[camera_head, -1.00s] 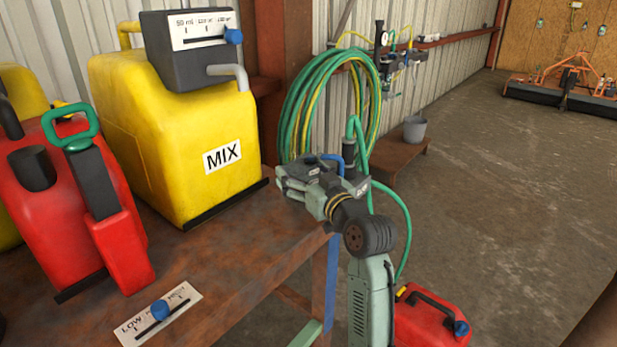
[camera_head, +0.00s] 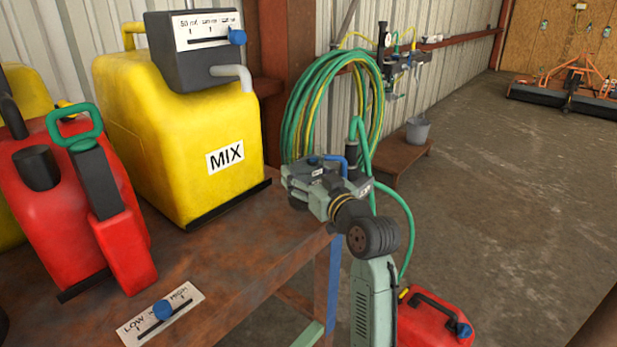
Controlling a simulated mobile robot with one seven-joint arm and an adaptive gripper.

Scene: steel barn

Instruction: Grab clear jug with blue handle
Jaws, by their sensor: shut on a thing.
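My gripper (camera_head: 300,178) is at the far right corner of the rusty table, its fingers pointing left. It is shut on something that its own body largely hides. A bent blue handle (camera_head: 341,162) shows just behind and above the gripper. A small dark blue part (camera_head: 313,160) shows on top near the fingers. I cannot make out a clear jug body; it may be hidden behind the gripper or too transparent to see.
The rusty table (camera_head: 235,262) holds a yellow MIX container (camera_head: 165,150), a red can (camera_head: 60,205) and a LOW-HIGH slider plate (camera_head: 185,305). Coiled green hoses (camera_head: 300,110) hang behind the gripper. A red can (camera_head: 425,325) and a low bench with a bucket (camera_head: 417,130) stand right. Open floor lies beyond.

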